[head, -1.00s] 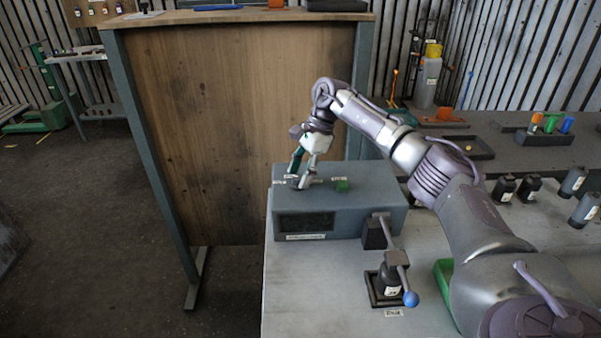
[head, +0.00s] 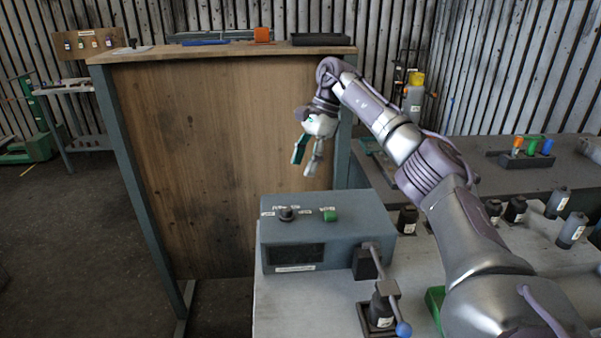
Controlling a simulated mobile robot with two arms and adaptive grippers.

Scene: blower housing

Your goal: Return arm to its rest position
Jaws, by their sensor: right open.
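My right gripper (head: 307,167) hangs in the air above and behind the grey-blue box (head: 350,235), in front of the wooden panel. Its fingers point down, apart and empty. The box stands at the table's left end. It has a dark round knob (head: 286,214), a green button (head: 330,216) and small white labels on top, and a dark window in front. My right arm comes in from the lower right. My left gripper is not in view.
A lever with a blue ball (head: 403,329) stands by the box's front right, near a black fixture. Several dark and grey bottles (head: 557,202) stand on the table (head: 300,308) at right. A rack with coloured caps (head: 526,160) is behind. The tall wooden panel (head: 220,150) rises at left.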

